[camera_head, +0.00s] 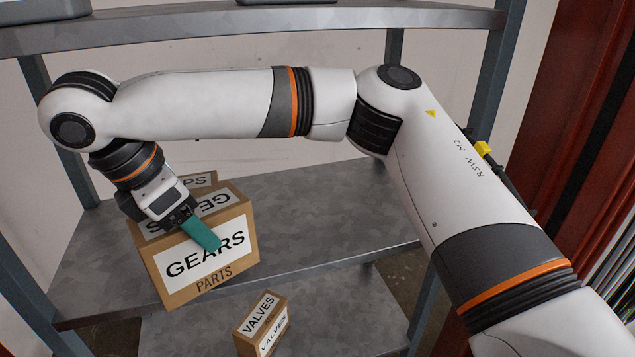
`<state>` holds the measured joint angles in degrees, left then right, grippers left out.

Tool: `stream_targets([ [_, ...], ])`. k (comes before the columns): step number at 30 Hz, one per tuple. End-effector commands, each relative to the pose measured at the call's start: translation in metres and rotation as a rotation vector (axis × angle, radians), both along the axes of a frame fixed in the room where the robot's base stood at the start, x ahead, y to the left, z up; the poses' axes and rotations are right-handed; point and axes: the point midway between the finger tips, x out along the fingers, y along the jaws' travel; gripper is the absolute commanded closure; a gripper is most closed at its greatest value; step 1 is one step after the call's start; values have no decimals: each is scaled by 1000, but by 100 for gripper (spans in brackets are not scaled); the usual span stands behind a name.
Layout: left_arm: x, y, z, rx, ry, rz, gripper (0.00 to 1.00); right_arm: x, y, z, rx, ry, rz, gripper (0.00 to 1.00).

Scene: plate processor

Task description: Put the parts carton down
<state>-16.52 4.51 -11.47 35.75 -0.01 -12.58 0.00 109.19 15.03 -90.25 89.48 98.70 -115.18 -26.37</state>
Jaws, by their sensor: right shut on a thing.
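The parts carton (185,293) is a brown box with white labels reading GEARS on its front and top, and the word PARTS below. My right gripper (203,232) is shut on this carton from above, with a teal finger lying against its front face. The other finger is hidden. The carton is tilted in the picture and overlaps the left part of the grey metal shelf (330,225). I cannot tell whether its bottom touches the shelf. My left gripper is not in view.
Another carton (203,179), its label partly hidden, stands behind the parts carton. A small VALVES carton (262,325) sits on the lower shelf (345,320). The upper shelf (300,17) runs above my arm. The grey shelf's middle is clear. Rack posts (492,70) stand at the sides.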

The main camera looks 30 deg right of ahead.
Motion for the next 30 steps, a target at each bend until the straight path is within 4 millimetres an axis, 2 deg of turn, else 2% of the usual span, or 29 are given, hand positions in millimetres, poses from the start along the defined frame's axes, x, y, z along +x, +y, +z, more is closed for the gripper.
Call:
stream_targets([
  [1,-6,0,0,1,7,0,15,3,-15,2,2,-2,-6,80],
  [8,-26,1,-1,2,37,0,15,12,-73,1,1,-2,-8,80],
  [11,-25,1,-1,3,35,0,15,16,-98,1,1,-2,-6,80],
  [19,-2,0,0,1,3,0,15,26,-165,1,2,-1,-7,80],
  [24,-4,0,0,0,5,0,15,32,-206,1,1,-2,-6,80],
  [30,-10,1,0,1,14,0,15,38,-235,1,1,-3,-2,80],
])
